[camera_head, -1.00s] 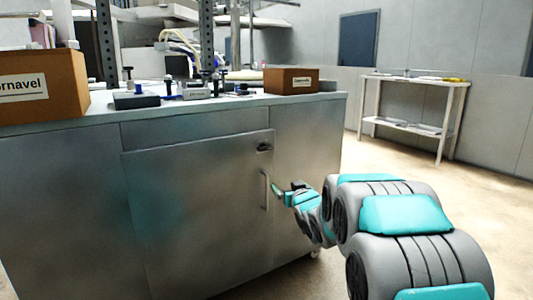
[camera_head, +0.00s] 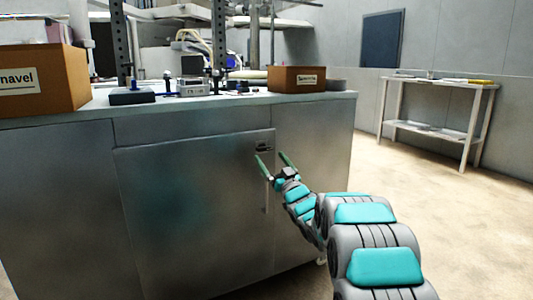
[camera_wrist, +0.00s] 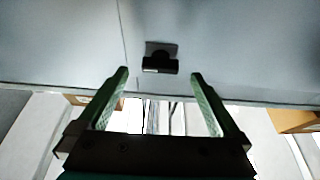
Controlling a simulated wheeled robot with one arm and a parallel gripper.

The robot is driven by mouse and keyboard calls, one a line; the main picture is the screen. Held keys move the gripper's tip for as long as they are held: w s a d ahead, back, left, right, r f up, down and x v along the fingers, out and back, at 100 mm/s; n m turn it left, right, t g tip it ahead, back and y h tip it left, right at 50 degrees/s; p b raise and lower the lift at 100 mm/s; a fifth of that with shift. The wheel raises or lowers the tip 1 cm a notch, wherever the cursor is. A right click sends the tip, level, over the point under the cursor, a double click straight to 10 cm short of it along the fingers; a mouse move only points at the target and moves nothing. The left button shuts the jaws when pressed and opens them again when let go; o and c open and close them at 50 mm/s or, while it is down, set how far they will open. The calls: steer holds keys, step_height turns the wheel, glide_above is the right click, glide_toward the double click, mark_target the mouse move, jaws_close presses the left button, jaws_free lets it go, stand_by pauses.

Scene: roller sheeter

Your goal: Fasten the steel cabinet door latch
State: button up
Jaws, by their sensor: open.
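The steel cabinet door (camera_head: 190,210) looks shut, nearly flush with the cabinet front. A small dark latch (camera_head: 263,148) sits at its upper right corner; in the wrist view the latch (camera_wrist: 160,62) is a black block on a grey plate beside the door seam. Whether it is fastened I cannot tell. The vertical door handle (camera_head: 266,196) below is partly hidden by my arm. My gripper (camera_head: 270,155) is open and empty, just in front of and below the latch. In the wrist view the green fingers of my gripper (camera_wrist: 160,76) are spread wider than the latch, which appears between and beyond their tips.
The countertop (camera_head: 220,102) above carries a large cardboard box (camera_head: 45,80), a smaller box (camera_head: 296,79) and small instruments. A white side table (camera_head: 435,82) stands at the back right. The floor to the right is clear.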

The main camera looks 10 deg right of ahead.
mark_target(264, 148)
steer(key=shift+x, duration=2.15)
steer(key=c, duration=1.4)
